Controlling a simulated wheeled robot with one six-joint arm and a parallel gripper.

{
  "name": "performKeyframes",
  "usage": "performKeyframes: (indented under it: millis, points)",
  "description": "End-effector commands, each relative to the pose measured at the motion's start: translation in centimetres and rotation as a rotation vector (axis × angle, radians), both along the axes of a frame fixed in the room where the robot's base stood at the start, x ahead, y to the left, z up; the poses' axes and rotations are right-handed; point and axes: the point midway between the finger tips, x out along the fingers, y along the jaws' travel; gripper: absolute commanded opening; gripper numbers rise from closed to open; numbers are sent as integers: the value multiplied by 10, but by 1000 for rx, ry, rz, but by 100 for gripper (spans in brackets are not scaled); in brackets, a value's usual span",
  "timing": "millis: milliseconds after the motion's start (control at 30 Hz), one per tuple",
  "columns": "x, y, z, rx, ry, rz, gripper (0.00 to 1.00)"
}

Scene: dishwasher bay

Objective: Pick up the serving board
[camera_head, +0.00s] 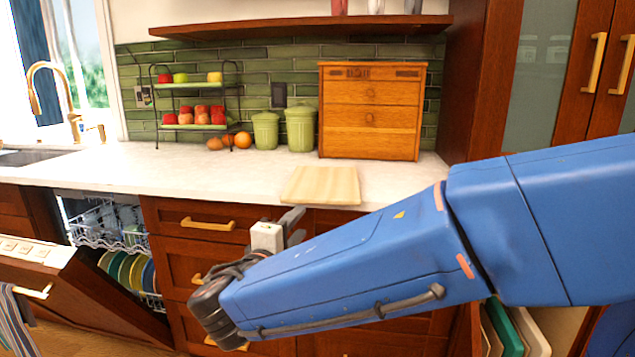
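The serving board (320,186), a pale wooden slab, lies flat on the white counter close to its front edge. My gripper (293,227) shows as small dark grey parts behind the white block on my blue arm. It is in front of the counter, below and to the left of the board in the picture, and appears apart from it. The arm hides much of the gripper, so its opening is not clear. Nothing is seen held in it.
A wooden box (370,110), green canisters (299,128) and a tiered fruit stand (194,106) stand at the counter's back. The dishwasher door (85,300) is open at left, with dishes inside. The counter left of the board is clear.

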Motion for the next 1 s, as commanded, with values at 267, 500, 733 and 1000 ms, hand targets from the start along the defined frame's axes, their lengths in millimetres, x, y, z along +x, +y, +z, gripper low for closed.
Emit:
performKeyframes:
  millis: [267, 500, 733, 1000]
  points:
    - [36, -15, -1, 0, 2, -6, 36]
    - [68, -27, 0, 1, 3, -7, 36]
    - [98, -37, -1, 0, 2, -6, 36]
    - [111, -41, 0, 1, 3, -4, 36]
